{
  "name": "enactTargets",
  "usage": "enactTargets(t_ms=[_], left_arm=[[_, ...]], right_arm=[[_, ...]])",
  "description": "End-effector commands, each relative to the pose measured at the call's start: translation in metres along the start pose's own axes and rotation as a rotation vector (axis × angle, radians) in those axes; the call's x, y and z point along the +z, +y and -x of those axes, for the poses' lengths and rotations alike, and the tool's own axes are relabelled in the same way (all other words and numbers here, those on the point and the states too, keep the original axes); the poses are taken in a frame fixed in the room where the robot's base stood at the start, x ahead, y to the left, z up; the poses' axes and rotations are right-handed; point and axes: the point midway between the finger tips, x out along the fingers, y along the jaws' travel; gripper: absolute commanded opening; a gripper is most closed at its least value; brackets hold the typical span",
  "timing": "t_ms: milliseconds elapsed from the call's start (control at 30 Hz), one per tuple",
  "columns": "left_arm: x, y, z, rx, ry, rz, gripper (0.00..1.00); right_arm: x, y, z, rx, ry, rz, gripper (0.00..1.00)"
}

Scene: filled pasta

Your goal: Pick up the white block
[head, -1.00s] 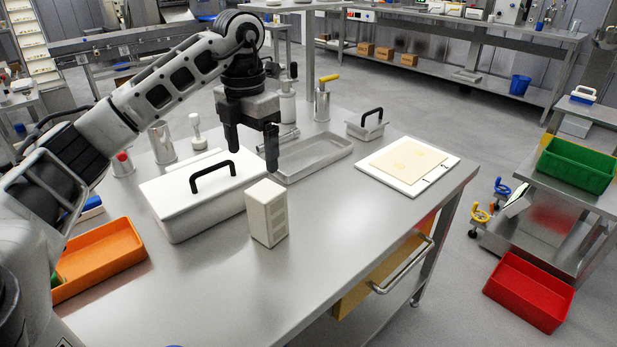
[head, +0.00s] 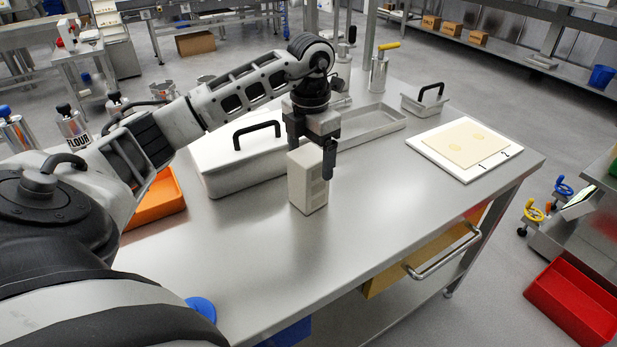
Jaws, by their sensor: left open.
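The white block (head: 306,188) stands upright on the steel table (head: 400,218), in front of a white lidded box (head: 213,174) with a black handle. My left gripper (head: 312,160) points down at the top of the block. Its two dark fingers are apart, one by the block's upper left edge and the other by its right side. I cannot tell whether they touch it. The block stands on the table. My right gripper is not in view.
A shallow grey tray (head: 390,122) lies behind the block. A white board (head: 440,163) with a pasta sheet lies at the right. An orange bin (head: 160,203) is at the left. The tabletop in front of the block is clear.

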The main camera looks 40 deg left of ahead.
Motion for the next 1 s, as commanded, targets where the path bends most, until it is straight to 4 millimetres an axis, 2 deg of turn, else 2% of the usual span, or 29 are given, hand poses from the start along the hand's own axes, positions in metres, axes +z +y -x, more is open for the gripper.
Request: enactTargets(t_ms=[233,333,567,767,1000], left_arm=[[-0.004,0.001,-0.037,-0.001,0.003,0.001,0.84],[-0.004,0.001,-0.043,0.001,0.001,0.000,0.84],[-0.004,0.001,-0.044,0.001,0.000,0.000,0.84],[-0.004,0.001,-0.044,0.001,0.000,0.000,0.28],[-0.003,0.001,-0.042,0.001,-0.002,0.001,0.26]], right_arm=[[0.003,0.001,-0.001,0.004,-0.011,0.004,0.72],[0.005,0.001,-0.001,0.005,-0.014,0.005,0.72],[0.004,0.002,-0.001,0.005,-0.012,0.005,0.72],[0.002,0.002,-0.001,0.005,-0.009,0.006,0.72],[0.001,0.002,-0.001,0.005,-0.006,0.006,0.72]])
